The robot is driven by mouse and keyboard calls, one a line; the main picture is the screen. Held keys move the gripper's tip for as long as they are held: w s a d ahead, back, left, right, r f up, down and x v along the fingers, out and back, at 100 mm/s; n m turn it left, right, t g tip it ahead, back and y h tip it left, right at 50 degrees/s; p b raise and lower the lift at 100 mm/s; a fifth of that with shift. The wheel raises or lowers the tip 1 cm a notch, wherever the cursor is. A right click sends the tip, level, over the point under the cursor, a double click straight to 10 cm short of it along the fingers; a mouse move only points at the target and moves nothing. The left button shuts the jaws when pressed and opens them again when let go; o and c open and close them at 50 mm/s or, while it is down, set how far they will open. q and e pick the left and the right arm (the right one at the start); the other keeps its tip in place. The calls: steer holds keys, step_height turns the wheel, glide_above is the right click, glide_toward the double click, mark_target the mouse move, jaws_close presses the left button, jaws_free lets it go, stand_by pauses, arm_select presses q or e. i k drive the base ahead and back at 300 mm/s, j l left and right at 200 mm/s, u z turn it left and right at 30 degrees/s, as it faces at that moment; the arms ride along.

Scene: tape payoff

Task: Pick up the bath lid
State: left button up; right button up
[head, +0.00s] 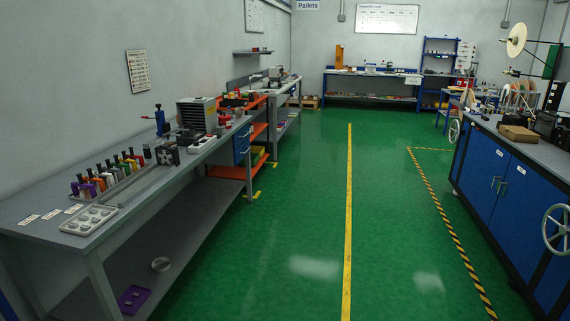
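No item can be clearly identified as the bath lid from this distance. A small round metallic piece (161,264) lies on the lower shelf of the left workbench; I cannot tell whether it is a lid or a dish. A grey box-shaped device (197,113) with a vented front stands on the bench top, and I cannot tell whether it is a bath. Neither of my grippers is in view.
The left workbench (45,225) carries a pale tray (89,219), a row of coloured-handled tools (110,172) and a blue press (160,121). A purple tray (134,299) lies on its lower shelf. Blue cabinets (486,165) stand right. The green floor (300,220) between is clear.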

mark_target(167, 140)
steer(key=i+u, duration=0.3)
steer(key=i, duration=0.25)
steer(key=i+u, duration=0.25)
steer(key=i, duration=0.25)
steer(key=i+l+u, duration=0.3)
steer(key=i, duration=0.25)
steer(key=i+l+u, duration=0.25)
steer(key=i, duration=0.25)
steer(key=j, duration=0.1)
